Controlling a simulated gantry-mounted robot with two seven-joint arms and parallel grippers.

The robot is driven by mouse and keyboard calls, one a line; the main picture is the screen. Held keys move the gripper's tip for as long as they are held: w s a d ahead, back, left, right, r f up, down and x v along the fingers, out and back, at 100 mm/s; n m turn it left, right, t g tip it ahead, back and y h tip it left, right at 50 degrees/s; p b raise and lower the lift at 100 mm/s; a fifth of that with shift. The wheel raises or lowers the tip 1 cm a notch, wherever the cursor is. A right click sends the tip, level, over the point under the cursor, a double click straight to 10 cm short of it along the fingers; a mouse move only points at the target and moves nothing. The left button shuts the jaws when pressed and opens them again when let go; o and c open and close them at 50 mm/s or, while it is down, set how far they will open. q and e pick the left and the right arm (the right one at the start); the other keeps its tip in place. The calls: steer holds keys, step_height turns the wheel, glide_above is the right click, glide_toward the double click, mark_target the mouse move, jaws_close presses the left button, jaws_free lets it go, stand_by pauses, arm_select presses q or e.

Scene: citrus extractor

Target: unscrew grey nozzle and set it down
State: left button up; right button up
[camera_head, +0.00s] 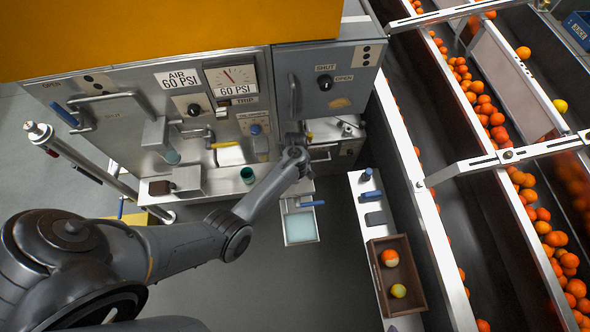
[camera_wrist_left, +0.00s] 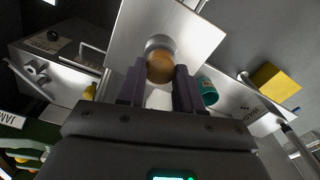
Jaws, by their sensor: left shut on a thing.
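In the left wrist view, the grey nozzle (camera_wrist_left: 160,43) shows as a round grey piece against a flat steel plate, with a brownish-orange round face toward the camera. My left gripper (camera_wrist_left: 160,72) has its two dark fingers on either side of this round piece and is shut on it. In the head view my left arm reaches in from the left to the machine front, and its end covers the nozzle and fingertips there. My right gripper is not in view.
A green cup (camera_head: 247,175) stands on the machine's steel ledge. A blue-handled tray (camera_head: 300,228) is below my wrist. A brown crate (camera_head: 408,292) with two fruits stands on a narrow white shelf (camera_head: 357,190) at right. Conveyors with oranges run beyond. Grey floor lies below.

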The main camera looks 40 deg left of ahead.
arm_select(q)
steer(key=n, duration=0.7)
steer(key=shift+d+r, duration=0.1)
steer(key=shift+d, duration=0.05)
steer(key=n, duration=0.4)
steer(key=shift+s, duration=0.1)
steer(key=o, duration=0.6)
steer(key=shift+c, duration=0.2)
